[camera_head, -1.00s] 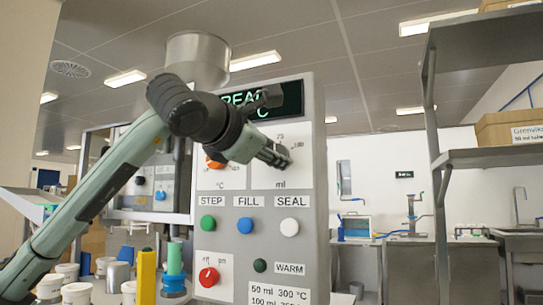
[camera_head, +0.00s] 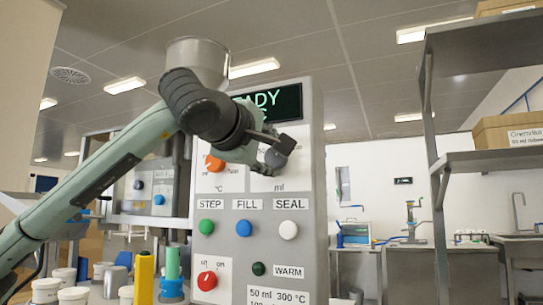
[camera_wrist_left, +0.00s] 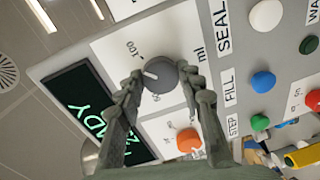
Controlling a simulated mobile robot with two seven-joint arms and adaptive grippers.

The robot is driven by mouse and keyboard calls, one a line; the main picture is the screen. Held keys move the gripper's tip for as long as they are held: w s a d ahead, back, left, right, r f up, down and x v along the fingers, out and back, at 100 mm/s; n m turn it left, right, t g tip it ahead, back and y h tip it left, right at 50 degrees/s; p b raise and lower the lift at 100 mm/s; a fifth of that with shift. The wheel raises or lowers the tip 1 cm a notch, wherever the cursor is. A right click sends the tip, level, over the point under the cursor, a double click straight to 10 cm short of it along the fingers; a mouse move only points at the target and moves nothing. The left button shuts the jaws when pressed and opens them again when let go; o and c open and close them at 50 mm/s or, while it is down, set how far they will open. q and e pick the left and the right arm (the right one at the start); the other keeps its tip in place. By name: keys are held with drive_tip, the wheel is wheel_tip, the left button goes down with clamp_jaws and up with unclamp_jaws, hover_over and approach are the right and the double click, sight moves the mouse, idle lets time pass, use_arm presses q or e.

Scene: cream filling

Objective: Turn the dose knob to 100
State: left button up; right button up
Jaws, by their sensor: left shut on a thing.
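The grey dose knob (camera_wrist_left: 162,76) sits on a white dial plate marked ml on the machine's front panel. In the left wrist view its white pointer mark faces left, below the printed 100 (camera_wrist_left: 133,48); another number beside the knob is partly hidden. My left gripper (camera_wrist_left: 160,88) has its two fingers on opposite sides of the knob, shut on it. In the head view, my left gripper (camera_head: 275,156) covers much of the dial plate, and the knob (camera_head: 274,158) shows between its fingers. My right gripper is not in view.
An orange temperature knob (camera_head: 214,163) is close beside the dial. Green, blue (camera_head: 244,228) and white (camera_head: 288,230) buttons are below, with a red knob (camera_head: 207,281) lower down. A display (camera_head: 268,102) is above. A metal shelf (camera_head: 480,160) stands at right.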

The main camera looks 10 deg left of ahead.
use_arm(q)
drive_tip(key=shift+m, duration=1.1)
drive_tip(key=o, duration=1.2)
drive_tip(key=shift+c, duration=0.2)
drive_tip(key=s+a, duration=0.1)
drive_tip(key=s, duration=1.1)
drive_tip(key=shift+a+r, duration=0.35)
drive_tip(key=shift+a, duration=0.05)
